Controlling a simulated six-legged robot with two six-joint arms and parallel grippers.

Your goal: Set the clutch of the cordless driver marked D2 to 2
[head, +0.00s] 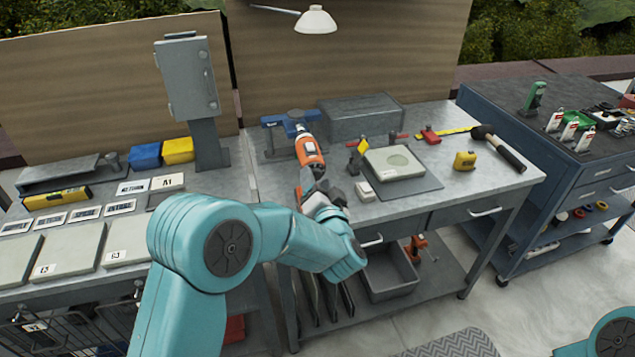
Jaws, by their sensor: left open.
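An orange and dark cordless driver (308,153) sits at a blue holder (288,122) on the workbench. I cannot read a D2 mark or the clutch numbers on it at this size. My left gripper (312,190) is open, just below the driver in the picture. Its fingers overlap the driver's lower end, and I cannot tell whether they touch it. My left arm hides part of the bench front. Only a piece of my right arm shows at the lower right corner, and its gripper is out of view.
A grey-green block (392,162) lies on a dark mat right of the driver. A grey box (360,115) stands behind. A yellow tape measure (464,160) and a hammer (500,148) lie farther right. An orange tool (416,246) stands on the lower shelf.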

